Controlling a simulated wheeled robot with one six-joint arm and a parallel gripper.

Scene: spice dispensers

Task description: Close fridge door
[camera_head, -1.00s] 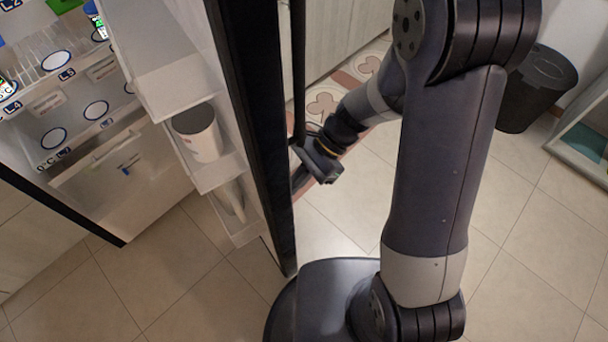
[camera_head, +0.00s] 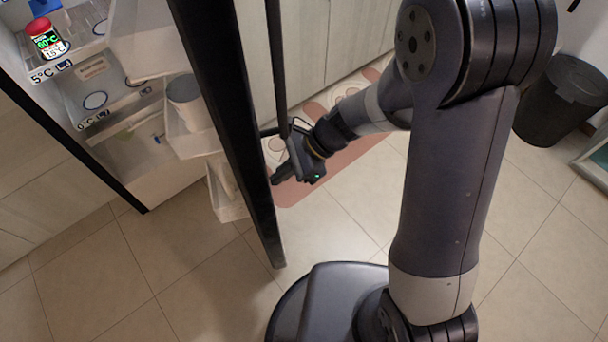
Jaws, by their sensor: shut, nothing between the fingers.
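The fridge door (camera_head: 232,130) stands open, seen nearly edge-on as a dark panel left of my arm. Its inner shelves face left and hold a white cup-like container (camera_head: 189,101). A long dark handle (camera_head: 276,65) runs along its outer side. The fridge interior (camera_head: 115,125) with labelled shelves is at the upper left. My gripper (camera_head: 280,177) is on the outer side of the door, close to its lower part and by the handle's lower end. It is shut with nothing in it. I cannot tell whether it touches the door.
A red-lidded jar with a display (camera_head: 46,38) stands on a fridge shelf. A dark bin (camera_head: 558,100) is at the right. A patterned mat (camera_head: 318,165) lies behind my gripper, by pale cabinets (camera_head: 340,40). The tiled floor below the door is clear.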

